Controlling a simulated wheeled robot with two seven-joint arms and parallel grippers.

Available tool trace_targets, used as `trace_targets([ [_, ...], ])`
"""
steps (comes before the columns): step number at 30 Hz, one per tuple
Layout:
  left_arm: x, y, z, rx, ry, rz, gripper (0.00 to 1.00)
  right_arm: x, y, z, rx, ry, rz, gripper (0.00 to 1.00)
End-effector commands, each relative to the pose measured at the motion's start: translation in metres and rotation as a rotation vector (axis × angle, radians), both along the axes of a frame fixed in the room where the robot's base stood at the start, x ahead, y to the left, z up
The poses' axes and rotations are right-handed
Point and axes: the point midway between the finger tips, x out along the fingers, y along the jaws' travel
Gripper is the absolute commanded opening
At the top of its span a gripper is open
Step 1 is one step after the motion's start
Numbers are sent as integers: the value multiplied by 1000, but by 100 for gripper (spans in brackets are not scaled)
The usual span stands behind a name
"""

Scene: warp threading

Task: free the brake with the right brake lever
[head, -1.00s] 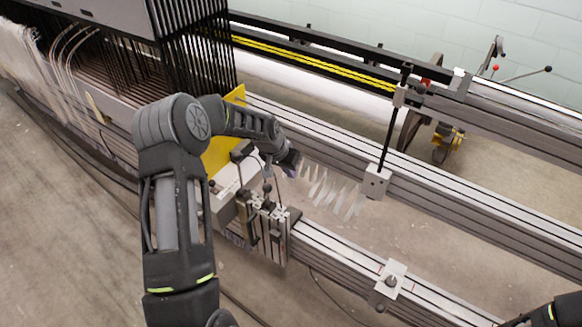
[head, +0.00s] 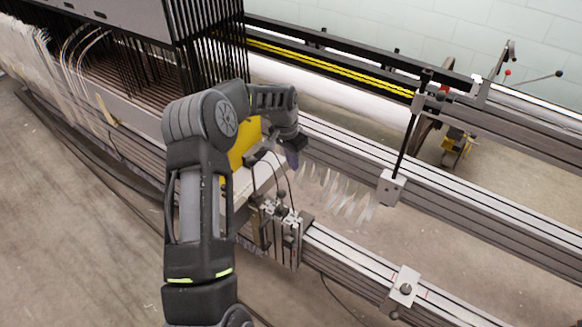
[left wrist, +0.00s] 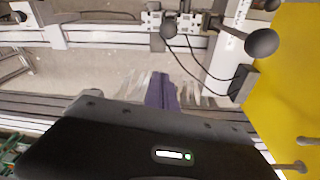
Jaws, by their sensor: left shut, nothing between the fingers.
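Thin levers stand at the far right end of the frame in the head view. One has a black knob (head: 558,74) and a short one has a red knob (head: 508,73); I cannot tell which is the right brake lever. My left gripper (head: 292,158) is far to the left of them, over the gap between the rails beside the yellow plate. Its purple fingers, also in the left wrist view (left wrist: 161,92), are shut and empty. Pale strips show around and behind them.
The black rod bank (head: 205,50) and yellow plate (head: 245,145) stand close to my left arm. A clamp block (head: 280,228) sits on the near rail (head: 350,258). An upright rod (head: 407,145) rises from a white block. Bare floor is at the lower left.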

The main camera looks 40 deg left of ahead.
Motion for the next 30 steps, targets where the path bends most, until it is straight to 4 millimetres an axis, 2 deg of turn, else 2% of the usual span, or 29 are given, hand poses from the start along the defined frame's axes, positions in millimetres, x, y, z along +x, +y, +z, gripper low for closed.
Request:
trace_targets([
  [5,3,-2,-26,-3,2,-1,0,0,0,5,0,0,0,36],
  [14,11,-6,-86,-3,3,1,0,0,0,14,0,1,0,36],
  [21,-20,1,-78,-1,0,3,0,-1,0,29,0,2,1,36],
  [30,-27,1,-79,-1,-1,0,0,-1,0,30,0,2,1,36],
])
